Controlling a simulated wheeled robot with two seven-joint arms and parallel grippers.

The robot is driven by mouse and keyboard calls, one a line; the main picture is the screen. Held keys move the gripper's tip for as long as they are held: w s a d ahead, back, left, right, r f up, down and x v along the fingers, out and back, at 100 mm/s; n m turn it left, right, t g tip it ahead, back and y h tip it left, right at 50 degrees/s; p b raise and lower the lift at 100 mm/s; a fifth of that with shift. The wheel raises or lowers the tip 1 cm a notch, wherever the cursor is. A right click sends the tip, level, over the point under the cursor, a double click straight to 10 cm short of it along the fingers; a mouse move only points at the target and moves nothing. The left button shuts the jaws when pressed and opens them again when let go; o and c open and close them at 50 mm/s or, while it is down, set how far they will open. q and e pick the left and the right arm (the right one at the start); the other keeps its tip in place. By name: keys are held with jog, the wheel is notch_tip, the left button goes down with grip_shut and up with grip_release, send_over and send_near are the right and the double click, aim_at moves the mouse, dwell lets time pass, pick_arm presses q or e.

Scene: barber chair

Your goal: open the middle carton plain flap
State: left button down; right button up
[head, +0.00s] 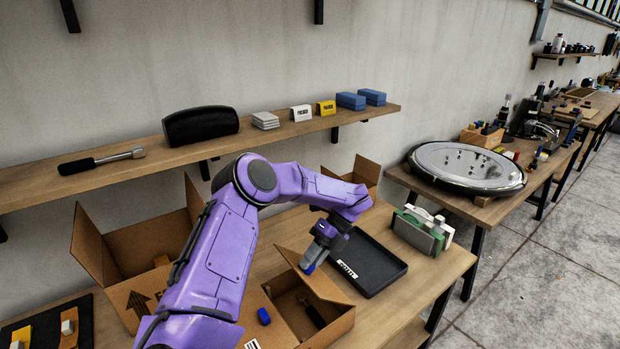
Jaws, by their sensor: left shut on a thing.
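An open brown carton (333,322) stands on the workbench below my left gripper, between a larger carton at left and another behind. Some of its flaps stand raised or folded outward, and a dark object (313,312) lies inside it. My left gripper (309,267) points down at the carton's back edge. It is shut on a cardboard flap (292,259) there; the exact grip is partly hidden by the fingers. My purple left arm covers the carton's left side. My right gripper is out of view.
A larger open carton (120,262) stands at left. A black tray (372,262) lies just right of the gripper. A wooden shelf (235,140) with items runs above the bench.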

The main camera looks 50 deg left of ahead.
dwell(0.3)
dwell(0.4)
pick_arm(q)
jog(key=c, duration=1)
grip_release()
jog(key=shift+s, duration=0.1)
jog(key=p+v, duration=0.7)
jog(key=v, duration=0.5)
jog(key=shift+w+p, duration=0.25)
jog(key=shift+p, duration=0.05)
jog(key=shift+f, duration=0.15)
